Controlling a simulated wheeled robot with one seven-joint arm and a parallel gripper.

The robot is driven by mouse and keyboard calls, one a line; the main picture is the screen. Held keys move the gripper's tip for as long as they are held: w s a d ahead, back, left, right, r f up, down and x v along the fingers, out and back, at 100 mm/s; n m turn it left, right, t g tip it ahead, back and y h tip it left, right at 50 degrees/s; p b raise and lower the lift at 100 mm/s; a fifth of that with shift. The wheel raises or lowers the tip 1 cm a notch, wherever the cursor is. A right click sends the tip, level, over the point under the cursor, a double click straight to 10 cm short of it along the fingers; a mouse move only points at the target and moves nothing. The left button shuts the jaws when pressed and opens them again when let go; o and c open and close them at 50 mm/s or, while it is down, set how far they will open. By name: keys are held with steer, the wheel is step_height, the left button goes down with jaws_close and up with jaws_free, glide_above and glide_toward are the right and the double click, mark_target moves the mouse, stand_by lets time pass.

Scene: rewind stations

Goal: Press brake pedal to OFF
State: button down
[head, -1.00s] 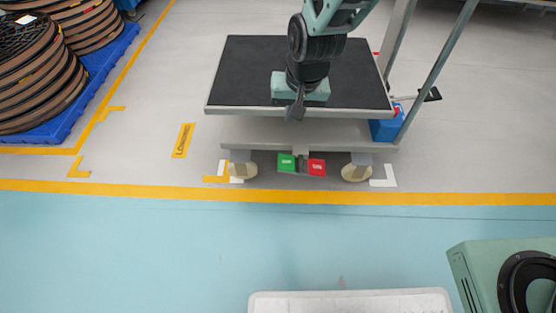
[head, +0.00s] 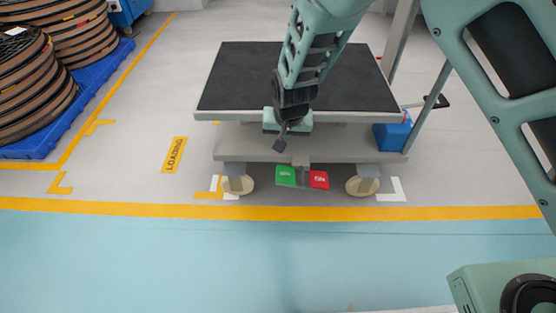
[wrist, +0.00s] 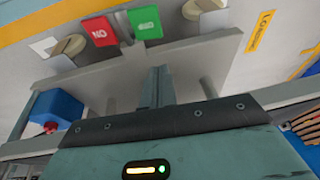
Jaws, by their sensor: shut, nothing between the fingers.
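The brake pedal is a pair of pads low under the near edge of the cart (head: 225,115). The green pad (head: 285,176) is at left and the red pad (head: 319,180) at right. In the wrist view the green pad (wrist: 145,22) and the red pad (wrist: 101,33), lettered ON, appear upside down. Lettering on the green pad is too small to read surely. My gripper (head: 280,146) is shut and empty, pointing down in front of the cart's near edge, above the green pad and apart from it. Its fingers also show in the wrist view (wrist: 157,85).
The cart has a black top, pale casters (head: 237,185) and a blue box (head: 391,137) at its right. A yellow floor line (head: 130,207) runs in front. Reels on a blue pallet (head: 85,87) stand at left. The floor before the cart is clear.

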steer(key=b, duration=0.8)
glide_toward(277, 170)
steer(key=w+f, duration=0.2)
steer(key=f, duration=0.1)
steer(key=w+f, duration=0.1)
steer(key=shift+a+f, duration=0.1)
steer(key=shift+f, duration=0.3)
steer(key=shift+a+f+b, duration=0.2)
steer(key=shift+f+b, duration=0.35)
steer(key=shift+f, duration=0.05)
steer(key=shift+a+h+p, duration=0.15)
steer(key=shift+h+p, duration=0.15)
steer(key=shift+p, duration=0.55)
steer(key=shift+a+f+h+p, duration=0.25)
steer(key=shift+f+h+p, duration=0.15)
steer(key=shift+p, duration=0.55)
steer(key=shift+h, duration=0.7)
steer(key=shift+a+f+p, duration=0.25)
steer(key=shift+f+p, duration=0.2)
steer(key=shift+f, duration=0.2)
steer(key=shift+a+f+p, duration=0.3)
steer(key=shift+f+p, duration=0.15)
steer(key=shift+f, duration=0.15)
steer(key=shift+a+f+p, duration=0.25)
steer(key=shift+f+p, duration=0.2)
steer(key=shift+f, duration=0.2)
